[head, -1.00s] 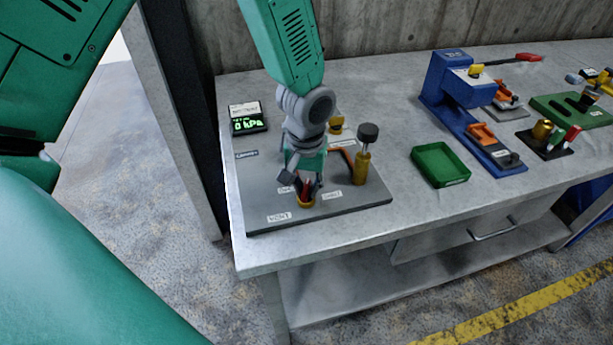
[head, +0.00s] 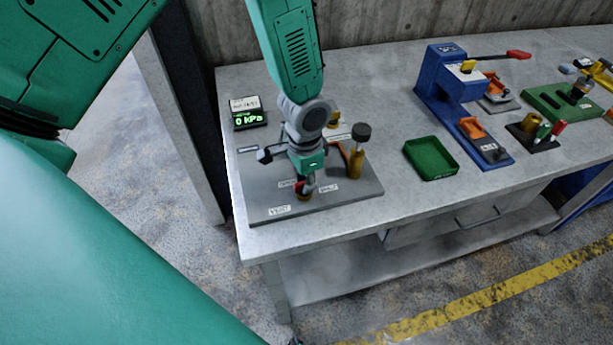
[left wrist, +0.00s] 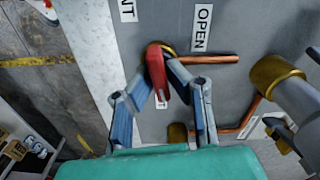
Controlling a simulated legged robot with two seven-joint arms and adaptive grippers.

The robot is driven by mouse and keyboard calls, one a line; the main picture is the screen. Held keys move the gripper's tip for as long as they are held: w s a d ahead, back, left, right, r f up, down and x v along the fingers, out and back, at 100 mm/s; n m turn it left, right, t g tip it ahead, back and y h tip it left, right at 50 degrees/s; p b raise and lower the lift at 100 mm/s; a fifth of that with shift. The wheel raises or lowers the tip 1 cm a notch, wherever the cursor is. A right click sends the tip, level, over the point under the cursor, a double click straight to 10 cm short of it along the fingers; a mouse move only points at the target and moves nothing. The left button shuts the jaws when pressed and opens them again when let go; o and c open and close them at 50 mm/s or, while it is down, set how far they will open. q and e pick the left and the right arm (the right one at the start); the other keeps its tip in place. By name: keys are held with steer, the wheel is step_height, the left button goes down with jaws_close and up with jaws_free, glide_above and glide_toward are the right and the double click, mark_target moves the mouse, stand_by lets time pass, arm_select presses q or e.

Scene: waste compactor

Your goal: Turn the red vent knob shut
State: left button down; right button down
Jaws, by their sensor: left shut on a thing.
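The red vent knob (left wrist: 157,72) is a red lever on a brass base at the front of the grey panel (head: 350,198). In the head view the knob (head: 300,187) shows only in part behind my fingers. My left gripper (head: 306,186) comes down from above and is shut on the knob. In the left wrist view the two fingers of the gripper (left wrist: 164,73) close on it from both sides. Another label near the lever's end is mostly hidden. My right gripper is not in view.
A gauge (head: 249,114) reads 0 kPa. A brass post with a black cap (head: 361,134) stands close on the right, with copper pipe (left wrist: 210,59) beside the knob. A green tray (head: 431,158) and blue press (head: 450,90) stand farther right.

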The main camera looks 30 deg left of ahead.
mark_target(303, 181)
arm_select(q)
steer(key=shift+s+a+f+m+p, duration=0.1)
steer(key=shift+s+m+p, duration=0.25)
steer(key=shift+m, duration=0.65)
steer(key=c, duration=1.6)
jaws_free()
steer(key=shift+w, duration=0.1)
steer(key=shift+w+a+r, duration=0.1)
steer(key=shift+r, duration=0.1)
step_height(303, 181, up, 12)
steer(key=shift+f, duration=0.2)
